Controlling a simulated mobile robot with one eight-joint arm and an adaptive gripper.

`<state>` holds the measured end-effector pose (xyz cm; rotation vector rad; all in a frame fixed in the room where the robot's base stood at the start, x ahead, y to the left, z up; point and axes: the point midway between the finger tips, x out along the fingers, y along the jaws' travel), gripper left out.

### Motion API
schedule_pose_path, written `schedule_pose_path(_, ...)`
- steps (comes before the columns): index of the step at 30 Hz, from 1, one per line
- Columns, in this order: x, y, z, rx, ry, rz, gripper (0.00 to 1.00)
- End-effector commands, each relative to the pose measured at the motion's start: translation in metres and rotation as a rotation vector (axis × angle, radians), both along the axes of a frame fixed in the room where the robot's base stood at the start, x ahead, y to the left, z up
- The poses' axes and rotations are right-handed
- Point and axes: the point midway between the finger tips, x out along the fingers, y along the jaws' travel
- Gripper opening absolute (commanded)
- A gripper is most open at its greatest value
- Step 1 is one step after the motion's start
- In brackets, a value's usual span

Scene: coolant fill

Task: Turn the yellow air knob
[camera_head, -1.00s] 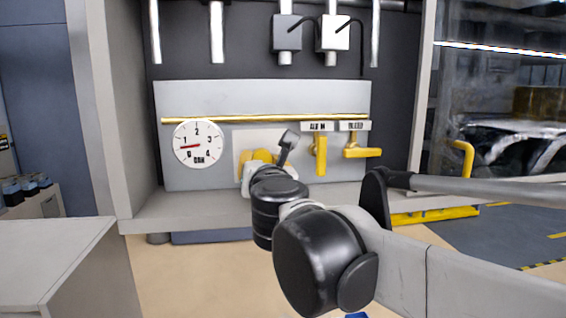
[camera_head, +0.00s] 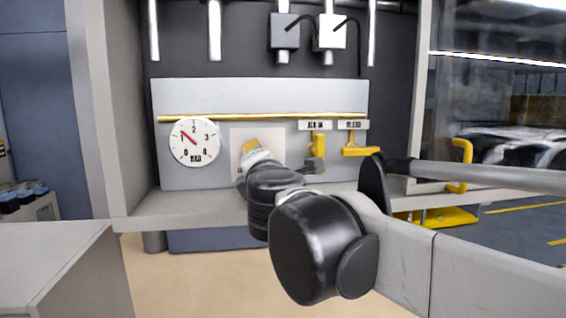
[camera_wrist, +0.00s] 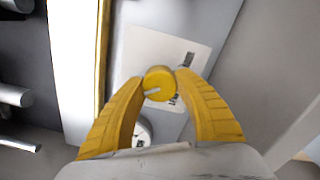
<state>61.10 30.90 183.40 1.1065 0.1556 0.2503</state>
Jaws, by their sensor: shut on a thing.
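The yellow air knob (camera_wrist: 159,83) is round with a pale pointer line, and it sits on a white plate (camera_wrist: 190,55) on the panel. In the wrist view my gripper (camera_wrist: 160,88) has its two yellow fingers closed on the knob from either side. In the head view my gripper (camera_head: 250,147) is at the plate (camera_head: 276,135), and my arm hides the knob. The dial gauge (camera_head: 194,142) to the left has a red needle pointing up and left, between the 0 and the 2.
Two yellow lever handles hang to the right under labels, the left one (camera_head: 319,143) vertical and the right one (camera_head: 356,151) horizontal. A yellow rail (camera_head: 240,118) crosses the panel (camera_head: 210,95) above the gauge. A grey ledge (camera_head: 170,208) juts out below.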

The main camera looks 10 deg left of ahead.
Motion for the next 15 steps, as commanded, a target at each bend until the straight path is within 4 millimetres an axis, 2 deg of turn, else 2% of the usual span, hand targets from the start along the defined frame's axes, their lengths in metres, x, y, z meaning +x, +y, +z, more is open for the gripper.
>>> schedule_pose_path(15,-0.0002,0.0006,0.0005,0.47,0.135,0.001,0.07)
